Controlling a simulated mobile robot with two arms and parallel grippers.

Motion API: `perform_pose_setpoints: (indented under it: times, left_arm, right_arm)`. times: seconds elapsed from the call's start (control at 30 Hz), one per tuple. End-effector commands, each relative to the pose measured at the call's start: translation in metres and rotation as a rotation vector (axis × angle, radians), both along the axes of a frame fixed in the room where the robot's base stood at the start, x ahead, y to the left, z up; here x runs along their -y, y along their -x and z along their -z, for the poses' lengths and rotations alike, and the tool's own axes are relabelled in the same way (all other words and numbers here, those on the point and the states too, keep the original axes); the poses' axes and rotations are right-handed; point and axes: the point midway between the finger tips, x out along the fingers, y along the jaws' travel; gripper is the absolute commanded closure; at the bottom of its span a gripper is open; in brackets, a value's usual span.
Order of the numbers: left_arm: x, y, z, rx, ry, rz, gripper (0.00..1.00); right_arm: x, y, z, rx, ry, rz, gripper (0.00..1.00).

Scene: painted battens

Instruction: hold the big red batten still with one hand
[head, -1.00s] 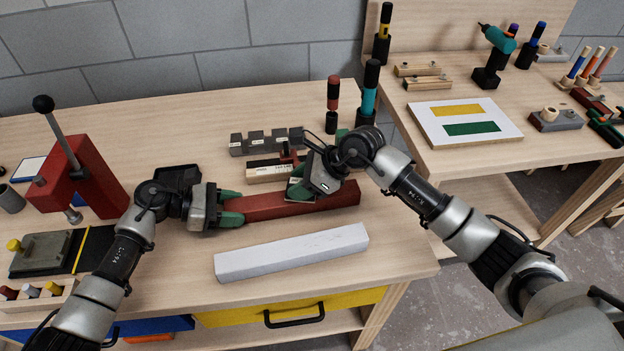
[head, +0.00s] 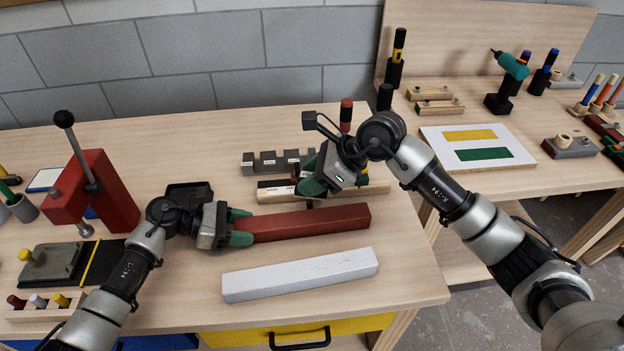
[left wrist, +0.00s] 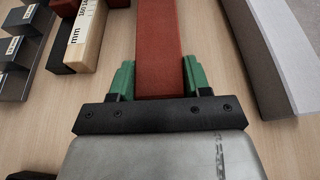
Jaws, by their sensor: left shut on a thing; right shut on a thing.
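The big red batten (head: 310,222) lies flat on the bench. My left gripper (head: 240,228) is shut on its left end, with one green finger on each side. The left wrist view shows the batten (left wrist: 158,45) between the green fingers (left wrist: 158,80). My right gripper (head: 310,188) is above and behind the middle of the batten. It is shut on a small dark thing (head: 309,205), mostly hidden by the fingers, so I cannot tell what it is.
A white batten (head: 300,275) lies in front of the red one. A grey notched block (head: 265,164) and a pale wooden piece (head: 350,190) lie behind. A red lever press (head: 105,195) stands at left. Bare bench lies at front right.

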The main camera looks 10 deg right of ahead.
Motion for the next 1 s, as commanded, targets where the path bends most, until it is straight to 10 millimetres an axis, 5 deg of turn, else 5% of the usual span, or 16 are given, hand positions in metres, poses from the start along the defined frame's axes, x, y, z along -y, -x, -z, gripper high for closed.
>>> perform_pose_setpoints:
  times: [0.3, 0.33, 0.5, 0.8, 1.0]
  left_arm:
    - [0.0, 0.0, -0.001, 0.001, 0.001, -0.001, 0.85]
    - [0.0, 0.0, -0.001, 0.001, 0.001, -0.001, 0.48]
    - [0.0, 0.0, -0.001, 0.0, 0.001, 0.0, 0.22]
    - [-0.002, 0.0, -0.001, 0.0, -0.001, -0.001, 0.22]
    - [-0.028, -0.001, -0.011, 0.002, -0.003, -0.001, 0.22]
  right_arm:
    - [0.0, 0.0, 0.0, 0.001, 0.0, -0.001, 0.86]
    - [0.0, 0.0, 0.0, 0.001, 0.0, -0.001, 0.86]
    - [0.0, 0.0, 0.0, 0.001, 0.0, -0.001, 0.86]
    - [0.0, 0.0, 0.0, 0.001, 0.0, -0.001, 0.86]
    - [0.0, 0.0, 0.0, 0.001, -0.001, -0.001, 0.86]
